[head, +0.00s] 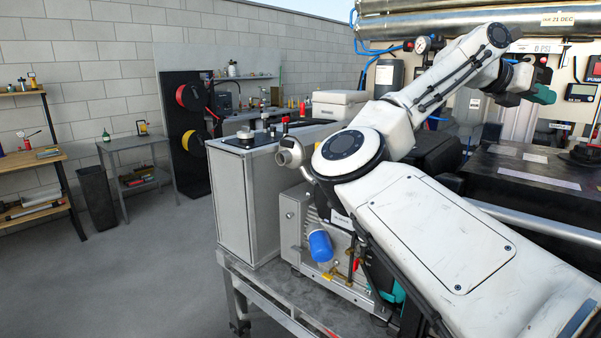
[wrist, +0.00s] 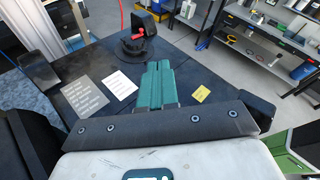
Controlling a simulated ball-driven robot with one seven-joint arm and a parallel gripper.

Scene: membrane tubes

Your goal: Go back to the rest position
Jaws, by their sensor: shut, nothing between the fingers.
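My gripper (head: 545,95) is at the end of my raised white arm, at the upper right of the head view. It also shows in the wrist view (wrist: 155,85), its two teal fingers pressed together with nothing between them. Below it in the wrist view is a dark flat-topped unit (wrist: 185,75) with pale labels and a small yellow label (wrist: 201,94). The fingers appear apart from its top. The silver membrane tubes (head: 450,25) lie across the top right of the head view. My arm hides part of the equipment behind it.
A black knob with a red part (wrist: 137,37) stands on the dark unit beyond the fingers. A grey cabinet (head: 245,200) and a machine with a blue filter (head: 320,246) stand on a metal bench left of my arm. The floor (head: 130,270) at left is clear.

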